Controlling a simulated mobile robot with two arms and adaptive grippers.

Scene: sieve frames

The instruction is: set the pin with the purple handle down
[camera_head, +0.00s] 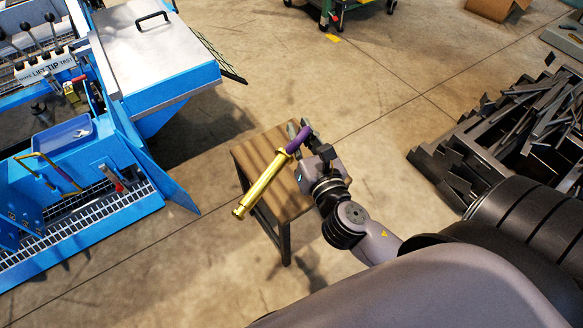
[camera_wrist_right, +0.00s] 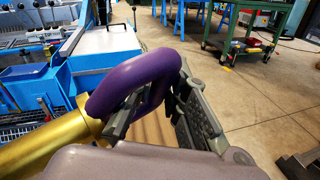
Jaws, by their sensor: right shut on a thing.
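The pin is a thick brass-coloured rod (camera_head: 262,187) with a purple loop handle (camera_head: 299,139). My right gripper (camera_head: 304,131) is shut on the purple handle. The pin slants down to the left over a small wooden stool (camera_head: 250,152); I cannot tell whether it touches the top. In the right wrist view the purple handle (camera_wrist_right: 140,75) passes between the fingers, and the brass rod (camera_wrist_right: 45,145) runs off to the lower left. My left gripper is not in view.
A blue machine (camera_head: 150,65) with levers, a blue tray (camera_head: 65,137) and a grated step stands at the left. A heap of dark metal scrap (camera_head: 510,130) lies at the right. A green cart (camera_wrist_right: 245,35) stands farther back. Concrete floor (camera_head: 390,80) is clear behind the stool.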

